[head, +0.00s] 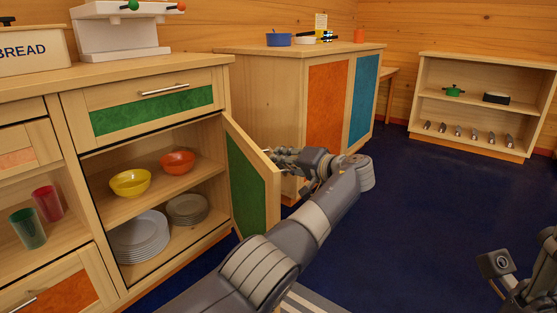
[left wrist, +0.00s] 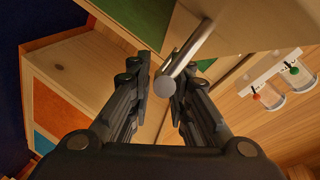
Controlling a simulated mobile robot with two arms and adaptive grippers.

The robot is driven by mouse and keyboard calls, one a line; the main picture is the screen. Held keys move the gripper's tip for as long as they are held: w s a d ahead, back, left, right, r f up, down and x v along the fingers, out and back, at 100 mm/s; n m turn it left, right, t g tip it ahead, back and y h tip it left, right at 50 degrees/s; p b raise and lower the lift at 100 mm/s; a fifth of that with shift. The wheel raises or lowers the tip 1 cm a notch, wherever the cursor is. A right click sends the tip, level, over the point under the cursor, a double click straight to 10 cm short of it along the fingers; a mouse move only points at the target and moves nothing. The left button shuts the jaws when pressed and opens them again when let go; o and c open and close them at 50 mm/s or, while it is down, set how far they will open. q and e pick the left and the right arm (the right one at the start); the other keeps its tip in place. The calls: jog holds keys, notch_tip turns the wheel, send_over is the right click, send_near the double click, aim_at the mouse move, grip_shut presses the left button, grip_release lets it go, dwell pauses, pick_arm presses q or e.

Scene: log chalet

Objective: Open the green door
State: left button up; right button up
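The green door (head: 252,185) of the lower cabinet, a wooden frame with a green panel, stands swung well out from the cabinet front. My left gripper (head: 287,157) is at the door's outer face, partly hidden by the door edge. Part of the green panel (left wrist: 145,15) shows at the top there. My right gripper (head: 515,275) is partly in view at the lower right, its fingers unclear.
The open cabinet holds a yellow bowl (head: 130,182), an orange bowl (head: 178,162) and stacked plates (head: 140,238). A drawer with a green front (head: 150,112) is above. An island (head: 258,110) stands behind the door. The blue floor (head: 400,220) at right is clear.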

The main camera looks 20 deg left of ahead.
pick_arm(q)
jog(key=v, duration=1)
jog(key=shift+c, duration=0.5)
